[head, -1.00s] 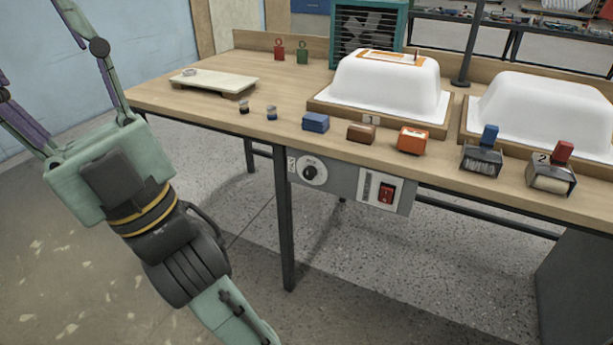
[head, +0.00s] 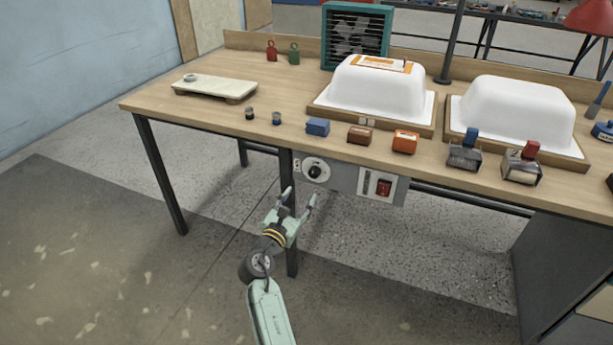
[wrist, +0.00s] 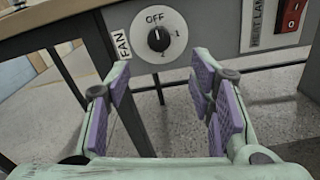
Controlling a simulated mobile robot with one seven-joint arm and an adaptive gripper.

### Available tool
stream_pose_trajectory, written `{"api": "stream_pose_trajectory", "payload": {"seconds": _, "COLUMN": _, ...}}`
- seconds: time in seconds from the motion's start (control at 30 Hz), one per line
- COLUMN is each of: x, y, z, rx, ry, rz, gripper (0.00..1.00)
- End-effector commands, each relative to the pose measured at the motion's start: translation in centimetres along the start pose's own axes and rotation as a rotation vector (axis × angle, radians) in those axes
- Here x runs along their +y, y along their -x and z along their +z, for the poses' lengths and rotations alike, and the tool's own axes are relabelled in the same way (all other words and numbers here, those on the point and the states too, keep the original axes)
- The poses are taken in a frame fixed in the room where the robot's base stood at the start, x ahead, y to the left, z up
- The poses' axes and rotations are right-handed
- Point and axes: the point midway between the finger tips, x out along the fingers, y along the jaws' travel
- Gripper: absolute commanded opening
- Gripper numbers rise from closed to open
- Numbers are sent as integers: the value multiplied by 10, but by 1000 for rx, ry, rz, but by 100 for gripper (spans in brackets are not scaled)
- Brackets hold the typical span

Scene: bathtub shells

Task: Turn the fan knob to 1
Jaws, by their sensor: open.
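The fan knob (head: 315,171) is a black knob on a round white dial, set in the grey panel under the table's front edge. In the wrist view the knob (wrist: 158,39) has OFF above it, a 1 at its right and a 2 below. Its pale pointer mark appears to point up towards OFF. My gripper (head: 301,195) is open and empty, below and in front of the panel. In the wrist view its purple-padded fingers (wrist: 163,88) stand wide apart, below the dial and not touching it. The teal fan (head: 357,36) stands at the table's back.
A red heat lamp switch (head: 384,187) sits on the same panel, right of the knob. A dark table leg (head: 288,225) is close behind my gripper. Small blocks, such as the blue one (head: 318,127), line the table edge above. The floor in front is clear.

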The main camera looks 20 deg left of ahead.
Motion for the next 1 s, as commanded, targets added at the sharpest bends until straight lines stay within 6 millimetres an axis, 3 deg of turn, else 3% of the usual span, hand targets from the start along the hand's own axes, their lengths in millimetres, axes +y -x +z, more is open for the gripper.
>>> {"api": "stream_pose_trajectory", "payload": {"seconds": 0.5, "x": 2, "y": -88, "z": 2, "rx": -2, "ry": -8, "rz": 3, "gripper": 49}}
{"api": "stream_pose_trajectory", "payload": {"seconds": 0.7, "x": 2, "y": -100, "z": 2, "rx": -2, "ry": -9, "rz": 3, "gripper": 49}}
{"api": "stream_pose_trajectory", "payload": {"seconds": 1.0, "x": 2, "y": -101, "z": 2, "rx": -2, "ry": -9, "rz": 4, "gripper": 46}}
